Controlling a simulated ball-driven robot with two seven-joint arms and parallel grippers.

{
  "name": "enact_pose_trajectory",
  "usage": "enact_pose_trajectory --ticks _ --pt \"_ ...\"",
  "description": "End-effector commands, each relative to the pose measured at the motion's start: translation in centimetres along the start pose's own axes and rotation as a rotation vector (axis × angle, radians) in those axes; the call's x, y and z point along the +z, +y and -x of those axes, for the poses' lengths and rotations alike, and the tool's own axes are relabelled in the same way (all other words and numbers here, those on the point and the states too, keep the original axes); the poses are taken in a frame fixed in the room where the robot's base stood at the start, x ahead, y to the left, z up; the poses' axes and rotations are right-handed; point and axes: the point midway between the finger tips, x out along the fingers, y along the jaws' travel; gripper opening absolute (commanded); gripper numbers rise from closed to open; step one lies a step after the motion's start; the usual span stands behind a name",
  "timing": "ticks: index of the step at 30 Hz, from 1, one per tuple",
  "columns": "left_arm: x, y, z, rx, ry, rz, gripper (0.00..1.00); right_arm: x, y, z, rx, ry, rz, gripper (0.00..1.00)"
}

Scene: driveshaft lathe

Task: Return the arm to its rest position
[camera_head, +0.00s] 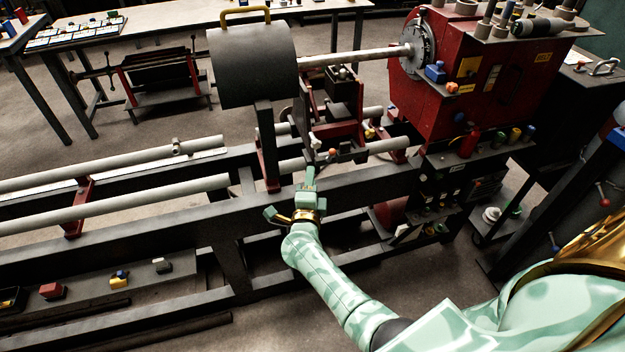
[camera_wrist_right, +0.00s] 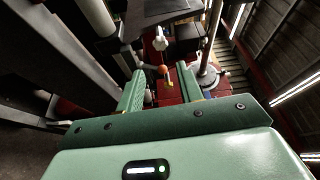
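My right arm (camera_head: 335,275), pale green, reaches from the lower right to the front rail of the lathe in the head view. Its gripper (camera_head: 309,178) is just in front of the lathe carriage. In the right wrist view the two green fingers of the gripper (camera_wrist_right: 160,86) stand apart with nothing held between them. An orange knob (camera_wrist_right: 163,70) shows beyond the gap, apart from the fingers as far as I can tell. In the head view an orange-tipped lever (camera_head: 333,152) is close above the fingertips. My left gripper is not in view.
The red lathe headstock (camera_head: 460,75) with its chuck (camera_head: 417,45) holds a long shaft (camera_head: 355,57). A dark cylindrical guard (camera_head: 252,65) covers the shaft's left part. The lathe bed rail (camera_head: 130,223) runs left. Open floor (camera_head: 275,318) lies in front.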

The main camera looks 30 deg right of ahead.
Motion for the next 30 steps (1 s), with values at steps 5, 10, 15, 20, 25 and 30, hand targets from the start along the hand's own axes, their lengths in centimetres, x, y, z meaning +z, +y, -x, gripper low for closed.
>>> enact_pose_trajectory --ticks 5,10,15,20,25,30 --pt "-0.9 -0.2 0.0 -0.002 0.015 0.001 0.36 0.0 0.0 0.0 0.000 0.000 0.000 0.36" --pt "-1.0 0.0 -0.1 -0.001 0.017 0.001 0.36 0.0 0.0 0.0 0.000 0.000 0.001 0.36" --pt "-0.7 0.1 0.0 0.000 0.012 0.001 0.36 0.3 0.1 0.0 0.002 -0.016 0.019 0.36" --pt "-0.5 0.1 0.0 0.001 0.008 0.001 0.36 5.2 2.6 1.7 -0.006 -0.287 0.352 0.36" --pt "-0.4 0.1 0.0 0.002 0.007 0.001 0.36 6.6 14.7 9.9 0.069 -0.725 0.919 0.36" --pt "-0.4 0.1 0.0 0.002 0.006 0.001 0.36 1.4 25.8 19.9 0.175 -1.089 1.325 0.36"
